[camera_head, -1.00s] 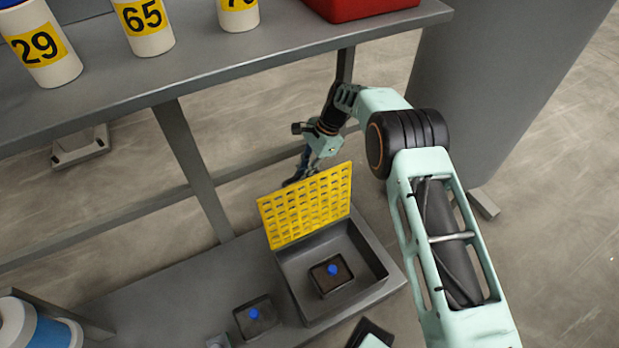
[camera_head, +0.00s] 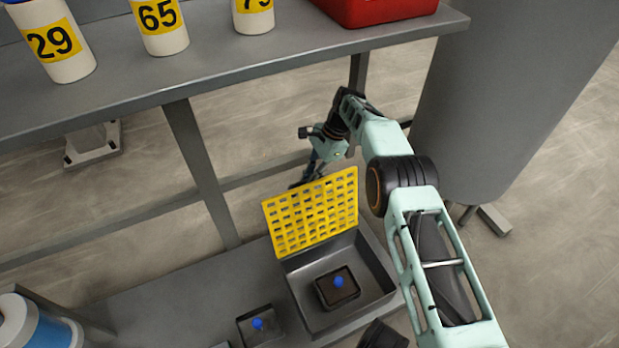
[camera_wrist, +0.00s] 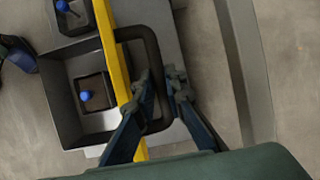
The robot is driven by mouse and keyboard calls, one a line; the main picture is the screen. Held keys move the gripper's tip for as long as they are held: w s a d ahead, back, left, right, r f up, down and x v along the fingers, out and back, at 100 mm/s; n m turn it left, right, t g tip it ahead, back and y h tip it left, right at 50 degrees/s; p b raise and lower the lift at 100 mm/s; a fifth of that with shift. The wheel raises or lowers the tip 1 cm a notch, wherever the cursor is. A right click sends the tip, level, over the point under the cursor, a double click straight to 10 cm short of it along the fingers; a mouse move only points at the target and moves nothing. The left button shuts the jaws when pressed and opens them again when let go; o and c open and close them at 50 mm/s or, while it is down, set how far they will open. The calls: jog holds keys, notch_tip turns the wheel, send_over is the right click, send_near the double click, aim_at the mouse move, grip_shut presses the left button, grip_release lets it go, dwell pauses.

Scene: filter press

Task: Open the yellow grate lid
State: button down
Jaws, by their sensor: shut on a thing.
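The yellow grate lid (camera_head: 312,212) stands raised, roughly upright, along the back edge of a grey box (camera_head: 364,268). In the wrist view the lid shows edge-on as a yellow strip (camera_wrist: 113,55), with a dark loop handle (camera_wrist: 137,33) on its outer side. My gripper (camera_wrist: 160,78) is shut on this handle, one finger on each side of its bar. In the head view my gripper (camera_head: 306,180) is behind the lid and partly hidden by it. The box is open and its inside shows.
Inside the box is a dark block with a blue knob (camera_head: 339,282). A similar blue knob (camera_head: 258,324) sits outside, to the left. A grey table (camera_head: 130,85) with numbered canisters and a red bin (camera_head: 375,10) stands behind. A grey column (camera_head: 490,110) is at right.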

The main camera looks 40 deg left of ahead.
jog(key=shift+a+r+y, duration=0.1)
jog(key=shift+a+y, duration=0.2)
jog(key=shift+a, duration=0.55)
jog(key=c, duration=2.4)
grip_release()
jog(key=o, duration=0.4)
jog(key=shift+f, duration=0.25)
jog(key=shift+o, duration=0.2)
jog(key=v, duration=1.2)
jog(key=shift+w+r, duration=0.2)
jog(key=shift+r, duration=0.05)
jog(key=shift+d, duration=0.1)
